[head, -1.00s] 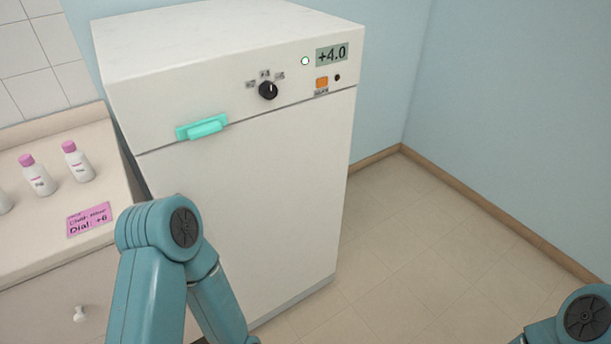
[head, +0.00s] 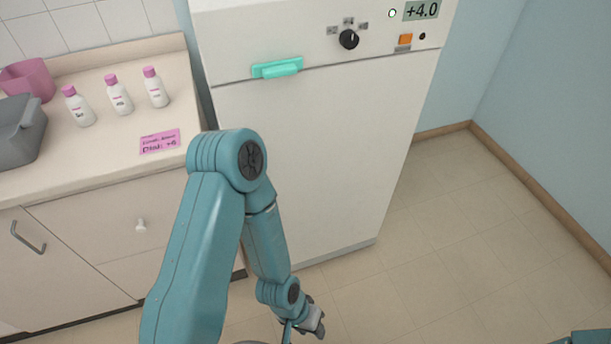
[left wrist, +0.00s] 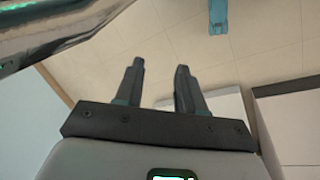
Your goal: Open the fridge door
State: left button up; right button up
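The white fridge (head: 320,150) stands against the wall with its door shut. A turquoise handle (head: 278,68) sits at the upper left of the door, below the control panel. My left arm crosses in front of the fridge's lower left. Its gripper (head: 318,328) is low, near the bottom edge of the head view, well below the handle and apart from it. In the left wrist view the left gripper's two fingers (left wrist: 158,90) are apart with nothing between them. Of my right arm only a sliver shows at the lower right corner; its gripper is out of view.
A counter (head: 60,180) left of the fridge holds several white bottles with pink caps (head: 120,97), a pink note (head: 160,142), a pink container (head: 30,78) and a grey bin (head: 20,130). The panel has a dark dial (head: 348,39) and a +4.0 display (head: 421,11). Floor to the right is clear.

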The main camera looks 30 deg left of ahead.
pick_arm(q)
jog(key=w+a+r+m+t+y+b, duration=0.1)
jog(key=w+a+r+t+y+b, duration=0.35)
jog(key=w+a, duration=0.35)
jog(key=w+a+r+m+t+y+b, duration=0.1)
jog(key=w+a+r+t+y+b, duration=0.35)
jog(key=w+a, duration=0.3)
jog(key=s+a+r+n+t+y+b, duration=0.2)
jog(key=s+r+n+y+b, duration=0.15)
jog(key=r+b, duration=0.5)
jog(key=s+a+r+n+t+y+b, duration=0.25)
jog(key=r+n+b, duration=0.2)
jog(key=b, duration=0.65)
jog(key=p+x, duration=1.1)
jog(key=x, duration=0.5)
jog(key=shift+r+p, duration=0.3)
jog(key=shift+r, duration=0.15)
